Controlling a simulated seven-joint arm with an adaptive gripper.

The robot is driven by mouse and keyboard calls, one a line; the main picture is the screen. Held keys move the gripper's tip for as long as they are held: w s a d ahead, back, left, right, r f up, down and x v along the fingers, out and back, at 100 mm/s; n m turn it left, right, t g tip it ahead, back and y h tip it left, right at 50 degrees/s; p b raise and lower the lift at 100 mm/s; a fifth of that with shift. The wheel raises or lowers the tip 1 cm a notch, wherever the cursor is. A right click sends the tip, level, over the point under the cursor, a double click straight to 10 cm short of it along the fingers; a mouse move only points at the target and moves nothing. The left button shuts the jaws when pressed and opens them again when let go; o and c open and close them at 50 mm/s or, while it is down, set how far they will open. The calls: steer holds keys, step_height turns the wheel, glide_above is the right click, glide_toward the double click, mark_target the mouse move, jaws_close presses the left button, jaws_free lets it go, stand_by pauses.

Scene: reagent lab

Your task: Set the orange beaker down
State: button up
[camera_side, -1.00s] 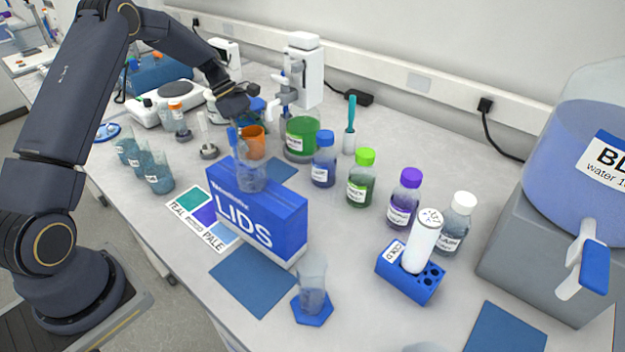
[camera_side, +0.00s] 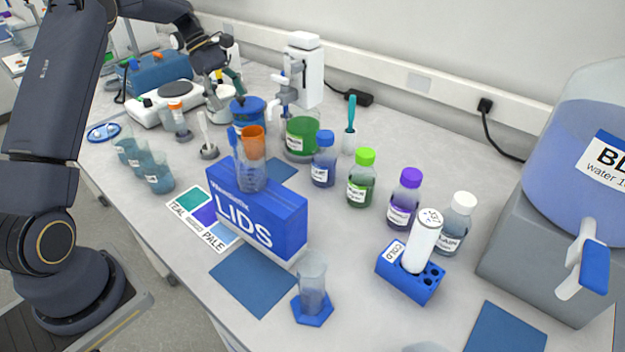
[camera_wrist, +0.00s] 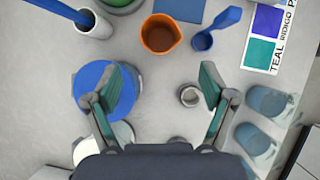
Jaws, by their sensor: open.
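The orange beaker (camera_side: 251,138) stands upright on the counter, behind the blue LIDS box in the side view. Its lower part is hidden there by a clear vessel. In the wrist view the orange beaker (camera_wrist: 160,34) is seen from above, near the top middle, with a spout on its rim. My gripper (camera_side: 226,82) is raised behind and to the left of the beaker in the side view. In the wrist view my gripper (camera_wrist: 161,70) has its fingers wide apart with nothing between them, and the beaker lies beyond the tips, apart from them.
The LIDS box (camera_side: 255,212) stands in front of the beaker. A blue-lidded jar (camera_side: 247,112) and a green-filled beaker (camera_side: 300,137) are close behind it. A small metal cup (camera_wrist: 190,95) is nearby. Several teal beakers (camera_wrist: 266,101) stand at the right in the wrist view.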

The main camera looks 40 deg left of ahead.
steer(key=s+d+r+m+y, duration=0.3)
steer(key=s+d+r+m, duration=0.55)
steer(key=d+r, duration=0.35)
steer(key=s+d+f+m+t+y, duration=0.1)
steer(key=s+d+m, duration=0.3)
steer(key=s, duration=0.4)
steer(key=s+d+f+m+t+y, duration=0.1)
steer(key=s+d+m+t, duration=0.2)
steer(key=s+m, duration=0.4)
steer(key=shift+s+d+y, duration=0.35)
steer(key=shift+s+y, duration=0.05)
steer(key=shift+s, duration=0.85)
steer(key=shift+o, duration=0.5)
steer(key=shift+s+f+m, duration=0.25)
steer(key=shift+s+m, duration=0.15)
steer(key=shift+m, duration=0.05)
